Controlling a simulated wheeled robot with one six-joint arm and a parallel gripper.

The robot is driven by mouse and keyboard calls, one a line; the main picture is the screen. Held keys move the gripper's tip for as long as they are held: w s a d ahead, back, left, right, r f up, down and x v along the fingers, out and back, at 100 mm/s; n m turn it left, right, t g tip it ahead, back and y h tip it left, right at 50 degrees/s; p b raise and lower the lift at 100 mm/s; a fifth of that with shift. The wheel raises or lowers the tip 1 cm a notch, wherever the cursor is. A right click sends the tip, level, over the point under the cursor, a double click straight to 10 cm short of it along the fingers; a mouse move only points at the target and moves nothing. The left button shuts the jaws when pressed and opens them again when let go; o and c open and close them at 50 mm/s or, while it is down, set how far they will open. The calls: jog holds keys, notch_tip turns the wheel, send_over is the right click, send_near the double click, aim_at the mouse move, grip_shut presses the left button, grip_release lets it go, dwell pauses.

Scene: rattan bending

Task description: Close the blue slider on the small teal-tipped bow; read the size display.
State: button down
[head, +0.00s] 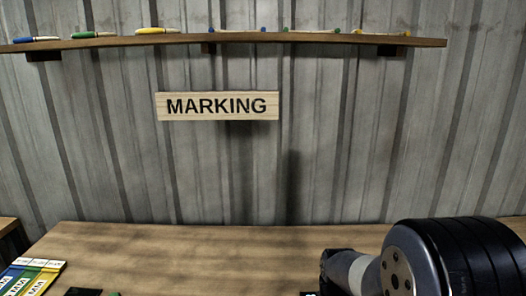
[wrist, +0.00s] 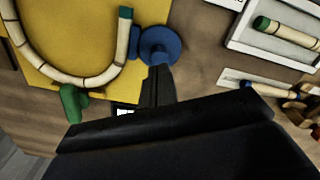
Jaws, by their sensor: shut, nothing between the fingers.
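The small bow (wrist: 68,80) is a pale jointed rattan curve with a teal tip (wrist: 125,14), lying on a yellow plate (wrist: 85,22) in the wrist view. A round blue slider knob (wrist: 160,46) stands just right of the teal tip, with a small blue part between them. My gripper (wrist: 160,72) is shut and empty, its tips at the near edge of the blue knob; whether they touch I cannot tell. A small bright display (wrist: 123,112) shows left of my fingers, partly hidden; I cannot read it.
A green knob (wrist: 72,102) stands by the bow's lower curve. A white-framed tray (wrist: 240,42) holds a teal-tipped rattan piece (wrist: 290,32). Several small pieces lie at the wrist view's right.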

jog(key=shift+r+p, duration=1.5)
jog(key=shift+r, duration=0.7)
jog(key=shift+f, duration=0.15)
notch_tip(320, 180, down, 6)
jog(key=b, duration=0.5)
jog(key=shift+f, duration=0.25)
